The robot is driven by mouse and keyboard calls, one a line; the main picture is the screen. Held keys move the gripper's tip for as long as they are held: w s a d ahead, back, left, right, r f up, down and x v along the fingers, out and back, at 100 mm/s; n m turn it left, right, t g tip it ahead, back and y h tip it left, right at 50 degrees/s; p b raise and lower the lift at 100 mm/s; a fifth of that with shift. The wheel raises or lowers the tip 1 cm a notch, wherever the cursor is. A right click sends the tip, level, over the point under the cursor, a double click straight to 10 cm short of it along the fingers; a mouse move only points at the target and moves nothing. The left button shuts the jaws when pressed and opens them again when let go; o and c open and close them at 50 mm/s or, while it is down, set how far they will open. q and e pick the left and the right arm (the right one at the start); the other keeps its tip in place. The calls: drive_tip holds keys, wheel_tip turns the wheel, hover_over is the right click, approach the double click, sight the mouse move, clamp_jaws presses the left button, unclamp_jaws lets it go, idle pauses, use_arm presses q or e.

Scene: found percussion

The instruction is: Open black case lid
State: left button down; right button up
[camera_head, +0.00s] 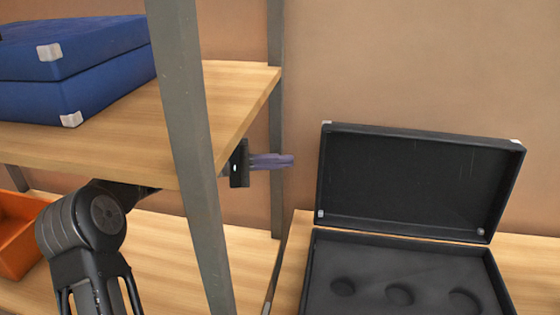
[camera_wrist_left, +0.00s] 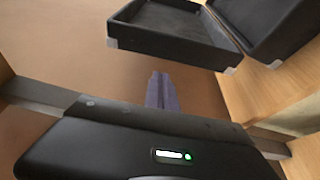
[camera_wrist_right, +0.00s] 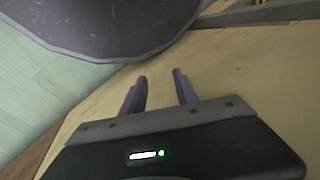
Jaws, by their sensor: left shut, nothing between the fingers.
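The black case (camera_head: 395,270) lies on the wooden surface at the right of the head view. Its lid (camera_head: 415,183) stands raised at the back, and round recesses show in the base. The lid (camera_wrist_left: 170,36) also shows at the top of the left wrist view. My left gripper (camera_head: 290,161) is shut and empty, left of the lid and apart from it. Its closed fingers point toward the case in the left wrist view (camera_wrist_left: 160,90). My right gripper (camera_wrist_right: 160,88) shows only in its own wrist view, open with nothing between its fingers.
A grey metal shelf post (camera_head: 192,150) stands in front of my left arm. A blue case (camera_head: 75,65) lies on the upper wooden shelf, and an orange bin (camera_head: 15,235) sits lower left. A dark rounded object (camera_wrist_right: 100,25) is near my right gripper.

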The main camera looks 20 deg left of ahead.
use_arm(q)
drive_tip(key=x, duration=0.7)
drive_tip(key=shift+d+p, duration=0.15)
drive_tip(key=shift+p, duration=0.2)
use_arm(e)
drive_tip(key=shift+r, duration=0.4)
use_arm(q)
drive_tip(key=shift+w, duration=0.15)
use_arm(e)
drive_tip(key=shift+f, duration=0.15)
